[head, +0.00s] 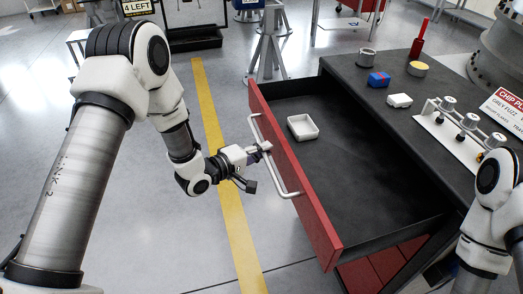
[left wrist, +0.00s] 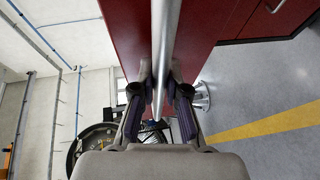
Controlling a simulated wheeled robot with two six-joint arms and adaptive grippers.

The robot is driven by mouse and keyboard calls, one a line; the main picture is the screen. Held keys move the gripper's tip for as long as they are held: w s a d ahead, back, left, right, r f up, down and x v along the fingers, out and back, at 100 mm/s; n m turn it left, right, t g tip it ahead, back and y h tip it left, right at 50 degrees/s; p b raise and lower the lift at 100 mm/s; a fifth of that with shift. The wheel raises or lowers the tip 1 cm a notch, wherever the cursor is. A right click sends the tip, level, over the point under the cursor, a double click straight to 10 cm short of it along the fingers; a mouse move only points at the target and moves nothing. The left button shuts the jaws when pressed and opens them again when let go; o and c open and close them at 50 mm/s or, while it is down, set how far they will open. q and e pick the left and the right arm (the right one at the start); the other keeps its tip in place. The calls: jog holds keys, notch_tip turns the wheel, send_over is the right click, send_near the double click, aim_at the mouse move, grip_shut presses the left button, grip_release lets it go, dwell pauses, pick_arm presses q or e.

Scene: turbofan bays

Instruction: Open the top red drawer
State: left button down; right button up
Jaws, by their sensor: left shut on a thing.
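The top red drawer (head: 290,175) stands pulled out from the dark-topped cabinet, and its black interior shows. Its pale bar handle (head: 272,153) runs along the red front. My left gripper (head: 262,150) is shut on this handle near its middle. In the left wrist view, the handle (left wrist: 165,45) passes between the two fingers of my left gripper (left wrist: 160,95), with the red drawer front (left wrist: 205,30) behind. A small white tray (head: 302,127) lies inside the drawer. My right arm shows at the right edge, but its gripper is out of view.
A yellow floor line (head: 222,165) runs left of the drawer over open floor.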

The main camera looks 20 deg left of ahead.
pick_arm(q)
jog(key=c, duration=1.2)
grip_release()
jog(key=shift+w, duration=0.1)
jog(key=v, duration=1.2)
